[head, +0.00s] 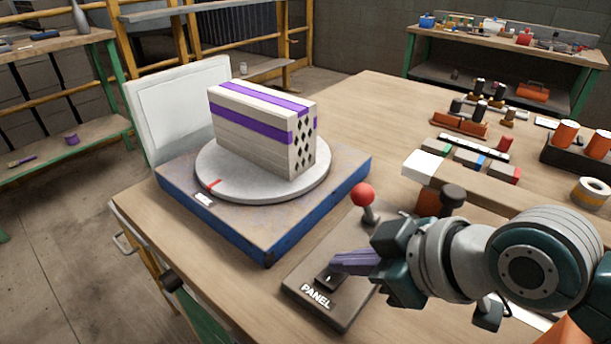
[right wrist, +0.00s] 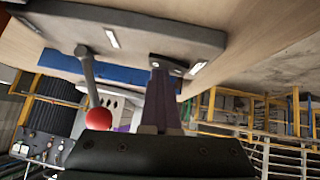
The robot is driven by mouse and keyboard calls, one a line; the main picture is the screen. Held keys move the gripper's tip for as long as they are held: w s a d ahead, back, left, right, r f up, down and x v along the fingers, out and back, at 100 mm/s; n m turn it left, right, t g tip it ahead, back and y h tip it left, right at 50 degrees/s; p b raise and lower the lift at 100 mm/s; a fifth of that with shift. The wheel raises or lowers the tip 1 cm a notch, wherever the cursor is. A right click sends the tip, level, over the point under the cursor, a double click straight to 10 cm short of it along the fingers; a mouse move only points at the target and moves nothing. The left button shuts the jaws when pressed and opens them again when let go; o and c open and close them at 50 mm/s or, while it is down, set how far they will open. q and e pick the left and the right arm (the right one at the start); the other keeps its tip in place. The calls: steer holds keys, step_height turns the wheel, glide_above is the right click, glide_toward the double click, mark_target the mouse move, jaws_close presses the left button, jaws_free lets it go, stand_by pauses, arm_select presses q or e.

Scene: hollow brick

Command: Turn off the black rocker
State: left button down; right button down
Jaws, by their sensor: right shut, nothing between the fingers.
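The black rocker (head: 326,281) sits on the dark panel (head: 303,283), above the white PANEL lettering, in the head view. My right gripper (head: 335,263) reaches in from the right with its purple fingers shut and empty. The fingertips are right at the rocker and hide part of it; I cannot tell whether they touch. In the right wrist view the shut fingers (right wrist: 158,72) point at the rocker (right wrist: 172,65) on the panel (right wrist: 140,32). Which way the rocker is tipped is not clear. My left gripper is not in view.
A lever with a red ball (head: 362,195) stands on the panel behind the gripper. A striped hollow brick (head: 255,130) rests on a round turntable (head: 250,187) on a blue-sided base (head: 310,222). Blocks, tape and tools crowd the table's right side.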

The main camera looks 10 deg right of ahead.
steer(key=shift+s+a, duration=0.35)
steer(key=shift+a, duration=0.1)
steer(key=shift+r, duration=0.15)
steer(key=shift+r+p, duration=0.3)
steer(key=shift+p, duration=0.25)
steer(key=r+p, duration=0.4)
steer(key=shift+w+d+r+p, duration=0.15)
steer(key=shift+d+p, duration=0.05)
steer(key=shift+p, duration=0.1)
steer(key=d+p+v, duration=0.1)
steer(key=v, duration=0.8)
steer(key=shift+w+d+f, duration=0.15)
steer(key=shift+d+f, duration=0.05)
steer(key=shift+d, duration=0.2)
